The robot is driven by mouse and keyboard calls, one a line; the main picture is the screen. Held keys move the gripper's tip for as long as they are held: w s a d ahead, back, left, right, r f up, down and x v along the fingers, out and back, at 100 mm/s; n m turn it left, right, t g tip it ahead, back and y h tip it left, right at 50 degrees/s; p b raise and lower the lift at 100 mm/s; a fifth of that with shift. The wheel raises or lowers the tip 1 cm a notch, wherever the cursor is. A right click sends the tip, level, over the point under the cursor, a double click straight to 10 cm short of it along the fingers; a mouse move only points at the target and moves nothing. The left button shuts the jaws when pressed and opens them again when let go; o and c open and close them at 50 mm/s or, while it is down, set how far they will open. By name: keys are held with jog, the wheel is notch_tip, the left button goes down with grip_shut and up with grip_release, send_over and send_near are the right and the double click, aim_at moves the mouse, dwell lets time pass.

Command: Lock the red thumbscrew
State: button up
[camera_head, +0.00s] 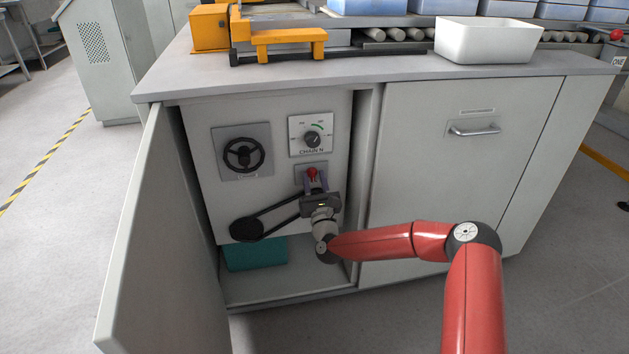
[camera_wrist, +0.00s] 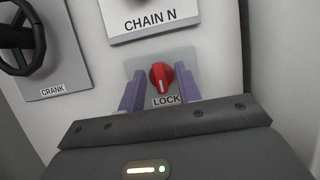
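The red thumbscrew (camera_head: 312,173) sits on a small grey plate on the panel inside the open cabinet, below the dial marked CHAIN N. A gap shows between each finger and the knob in the wrist view. The fingers' depth relative to the knob is hard to tell.
A black crank handwheel (camera_head: 244,154) is at the left on the panel, and the CHAIN N dial (camera_head: 312,138) is just above. A belt drive (camera_head: 247,229) lies below left. The open cabinet door (camera_head: 150,240) stands at the left. A white bin (camera_head: 487,41) is on the counter.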

jog(key=shift+c, duration=0.2)
grip_shut()
